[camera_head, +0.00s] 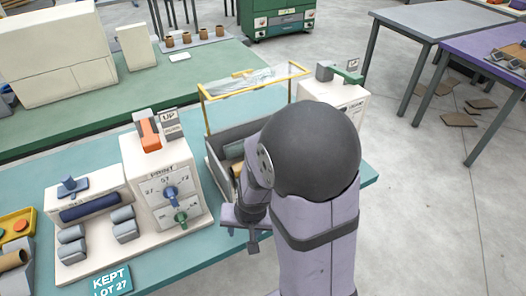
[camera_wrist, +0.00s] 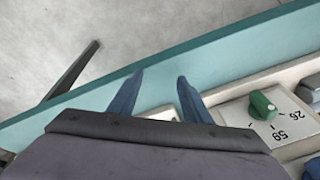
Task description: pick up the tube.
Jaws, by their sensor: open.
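I cannot tell for sure which object is the tube. A tan cardboard tube (camera_head: 12,260) lies at the left edge in the head view, partly cut off. A tan piece (camera_head: 238,168) shows inside the grey guarded machine (camera_head: 222,150), partly hidden by my arm. My gripper (camera_wrist: 160,78) is open and empty, its two blue fingers apart over the teal bench edge (camera_wrist: 225,58). In the head view my gripper (camera_head: 252,246) is small and partly hidden at the bench's front edge. No tube shows in the wrist view.
A cream control box (camera_head: 160,185) with an orange lever, blue knob and green knob stands left of my arm. The green knob (camera_wrist: 263,104) also shows in the wrist view. Grey rollers (camera_head: 123,225) sit on a cream base. A KEPT LOT 27 sign (camera_head: 110,282) stands in front.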

